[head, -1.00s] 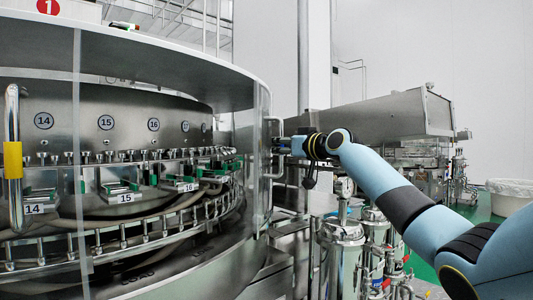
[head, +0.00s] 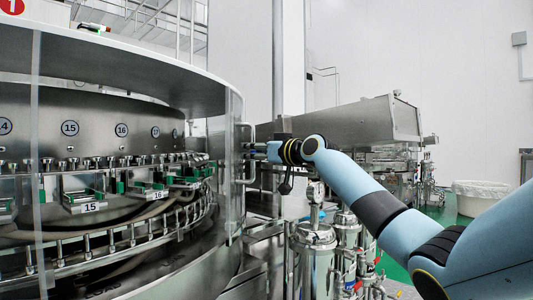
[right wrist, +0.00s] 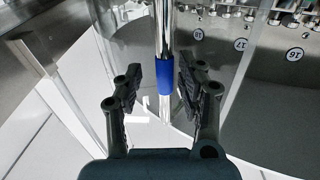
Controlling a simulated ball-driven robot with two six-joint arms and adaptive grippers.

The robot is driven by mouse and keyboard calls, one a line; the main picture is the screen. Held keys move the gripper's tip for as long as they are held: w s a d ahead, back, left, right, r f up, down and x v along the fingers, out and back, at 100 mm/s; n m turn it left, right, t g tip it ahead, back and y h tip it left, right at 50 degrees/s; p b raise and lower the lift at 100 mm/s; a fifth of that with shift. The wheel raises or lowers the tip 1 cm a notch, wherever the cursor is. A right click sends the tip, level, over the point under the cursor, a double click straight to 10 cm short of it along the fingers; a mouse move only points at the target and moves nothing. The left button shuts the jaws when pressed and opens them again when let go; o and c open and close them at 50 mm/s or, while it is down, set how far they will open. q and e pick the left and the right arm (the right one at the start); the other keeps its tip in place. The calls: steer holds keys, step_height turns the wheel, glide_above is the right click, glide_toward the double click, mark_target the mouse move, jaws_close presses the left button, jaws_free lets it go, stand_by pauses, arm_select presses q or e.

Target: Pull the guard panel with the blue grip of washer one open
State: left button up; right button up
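The washer's clear guard panel (head: 225,170) stands at the right of the round machine in the head view, with an upright metal handle (head: 253,168) at its edge. In the right wrist view the handle's blue grip (right wrist: 166,80) runs upright between my fingers. My right gripper (right wrist: 161,84) is open around the bar, with a gap to the pad on each side. In the head view my right gripper (head: 258,149) is at the handle, and the blue grip cannot be made out there. My left gripper is not in view.
Numbered stations, such as label 15 (head: 70,128), line the washer's inside. Metal filter housings (head: 314,245) stand below my right arm. A steel machine (head: 345,125) stands behind it. A white tub (head: 482,196) sits at the right on green floor.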

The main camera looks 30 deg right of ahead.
steer(key=s+d, duration=0.2)
steer(key=s, duration=0.9)
steer(key=shift+s, duration=0.15)
